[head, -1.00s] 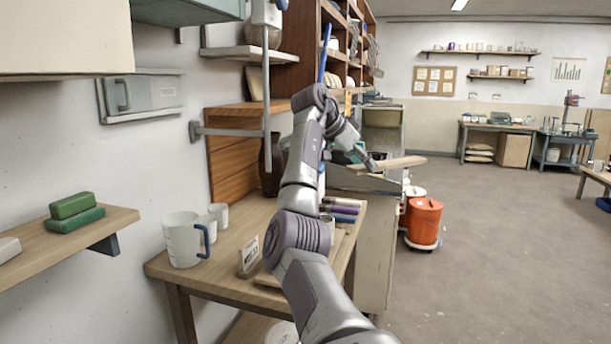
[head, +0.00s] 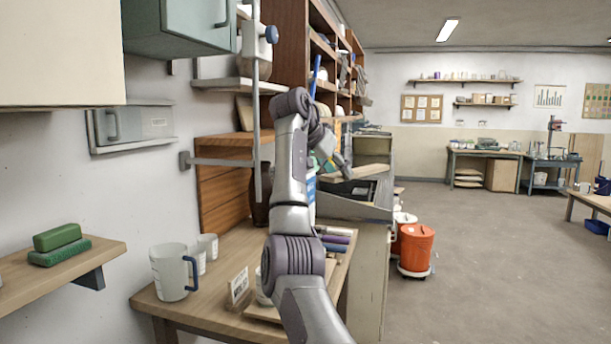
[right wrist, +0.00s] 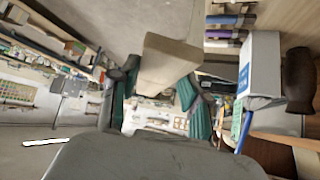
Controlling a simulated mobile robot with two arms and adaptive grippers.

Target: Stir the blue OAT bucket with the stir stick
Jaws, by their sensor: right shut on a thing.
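My right gripper (head: 336,166) is raised beyond the near workbench, with dark and green fingers. It is shut on the stir stick (head: 362,172), a flat pale wooden paddle held roughly level and pointing right. In the right wrist view, the stick (right wrist: 164,64) sits between the green finger pads (right wrist: 155,92). I cannot make out a blue bucket marked OAT in either view. My left gripper is not in view.
An orange bucket (head: 415,246) stands on a low white base, with white buckets (head: 402,218) behind it. A mug (head: 171,274) and markers (head: 335,238) are on the workbench (head: 215,315). A grey cabinet (head: 369,275) stands beyond. The floor (head: 480,275) to the right is largely open.

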